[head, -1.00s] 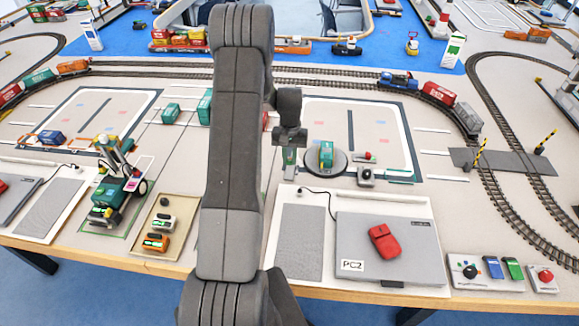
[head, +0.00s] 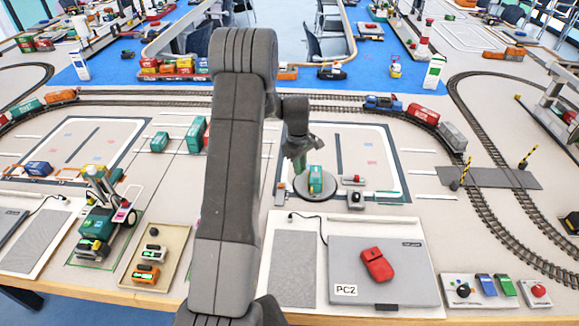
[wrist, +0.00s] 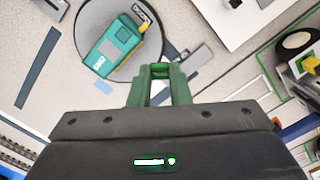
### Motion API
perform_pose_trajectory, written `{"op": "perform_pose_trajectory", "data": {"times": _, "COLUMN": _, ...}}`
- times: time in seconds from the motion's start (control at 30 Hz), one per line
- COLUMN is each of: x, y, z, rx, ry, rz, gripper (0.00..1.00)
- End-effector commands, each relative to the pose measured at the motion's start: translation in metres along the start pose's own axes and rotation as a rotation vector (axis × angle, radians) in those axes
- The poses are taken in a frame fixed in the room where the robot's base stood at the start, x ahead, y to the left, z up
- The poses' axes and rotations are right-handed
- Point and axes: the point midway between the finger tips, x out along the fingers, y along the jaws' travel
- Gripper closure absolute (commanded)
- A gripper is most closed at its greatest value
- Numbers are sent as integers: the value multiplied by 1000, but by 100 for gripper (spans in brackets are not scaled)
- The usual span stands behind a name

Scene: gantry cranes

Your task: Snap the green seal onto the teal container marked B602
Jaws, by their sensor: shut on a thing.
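The teal container (head: 316,181) lies on a grey round plate (head: 329,193) right of my arm. In the wrist view the container (wrist: 108,50) shows a yellow part along one side and pale lettering too small to read. My gripper (head: 301,166) has green fingers and hangs just left of and above the container in the head view. In the wrist view my gripper (wrist: 160,70) points at the plate's edge, apart from the container, with its fingertips close together. It is shut on the small green seal, which I cannot tell apart from the green fingers.
A post-like device (head: 356,197) stands right of the plate. Two more teal containers (head: 195,135) (head: 159,142) stand left of my arm. A tray (head: 166,238) holds small items. Rails run behind.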

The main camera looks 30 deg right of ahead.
Motion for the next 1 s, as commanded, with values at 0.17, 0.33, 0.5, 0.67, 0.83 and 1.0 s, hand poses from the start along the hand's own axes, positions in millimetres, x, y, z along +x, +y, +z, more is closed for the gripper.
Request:
{"op": "perform_pose_trajectory", "data": {"times": 0.17, "x": -3, "y": 21, "z": 13, "rx": -268, "ry": -8, "rz": 29, "gripper": 100}}
{"op": "perform_pose_trajectory", "data": {"times": 0.33, "x": -3, "y": 36, "z": 23, "rx": -492, "ry": -21, "rz": 51, "gripper": 100}}
{"op": "perform_pose_trajectory", "data": {"times": 0.5, "x": -3, "y": 46, "z": 29, "rx": -632, "ry": -31, "rz": 63, "gripper": 100}}
{"op": "perform_pose_trajectory", "data": {"times": 0.67, "x": -2, "y": 49, "z": 31, "rx": -683, "ry": -36, "rz": 66, "gripper": 100}}
{"op": "perform_pose_trajectory", "data": {"times": 0.83, "x": 5, "y": 49, "z": 31, "rx": -687, "ry": -36, "rz": 66, "gripper": 100}}
{"op": "perform_pose_trajectory", "data": {"times": 1.0, "x": 18, "y": 48, "z": 29, "rx": -686, "ry": -36, "rz": 66, "gripper": 100}}
